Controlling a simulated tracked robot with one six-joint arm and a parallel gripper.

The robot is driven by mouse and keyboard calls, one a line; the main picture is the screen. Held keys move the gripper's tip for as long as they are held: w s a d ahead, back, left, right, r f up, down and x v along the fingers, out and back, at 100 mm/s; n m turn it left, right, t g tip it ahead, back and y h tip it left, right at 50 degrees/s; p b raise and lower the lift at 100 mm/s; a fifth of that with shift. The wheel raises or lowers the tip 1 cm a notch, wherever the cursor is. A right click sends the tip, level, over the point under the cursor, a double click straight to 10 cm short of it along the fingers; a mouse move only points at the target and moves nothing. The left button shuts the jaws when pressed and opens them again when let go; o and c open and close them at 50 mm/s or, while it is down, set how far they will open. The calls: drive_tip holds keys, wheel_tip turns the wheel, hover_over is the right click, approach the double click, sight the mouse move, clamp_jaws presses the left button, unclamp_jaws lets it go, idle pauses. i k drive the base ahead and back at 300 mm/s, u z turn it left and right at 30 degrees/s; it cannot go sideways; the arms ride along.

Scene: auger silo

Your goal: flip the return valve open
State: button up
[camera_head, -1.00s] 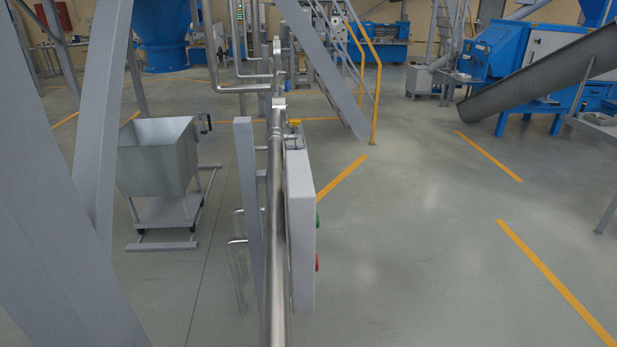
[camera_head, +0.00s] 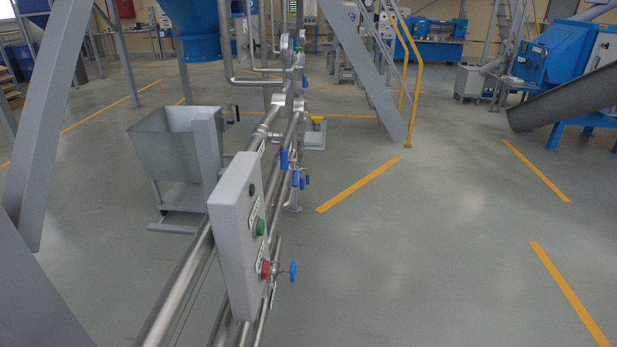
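Several steel pipes run from the bottom left toward the middle back of the head view. Blue valve handles sit along them: a blue lever (camera_head: 284,160), smaller blue handles (camera_head: 296,179) just right of it, and a round blue handwheel (camera_head: 293,271) nearer to me. I cannot tell which of these is the return valve, nor whether any is open. My gripper is not in view.
A grey control box (camera_head: 236,232) with a green button (camera_head: 260,227) and a red button (camera_head: 265,269) is mounted at the pipes. A metal hopper cart (camera_head: 180,150) stands left of them. Yellow stair rails (camera_head: 412,90) rise behind. The floor (camera_head: 400,260) on the right is clear.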

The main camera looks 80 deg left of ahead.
sight(296, 172)
drive_tip(key=i, duration=0.65)
drive_tip(key=u, duration=2.65)
drive_tip(key=i, duration=1.25)
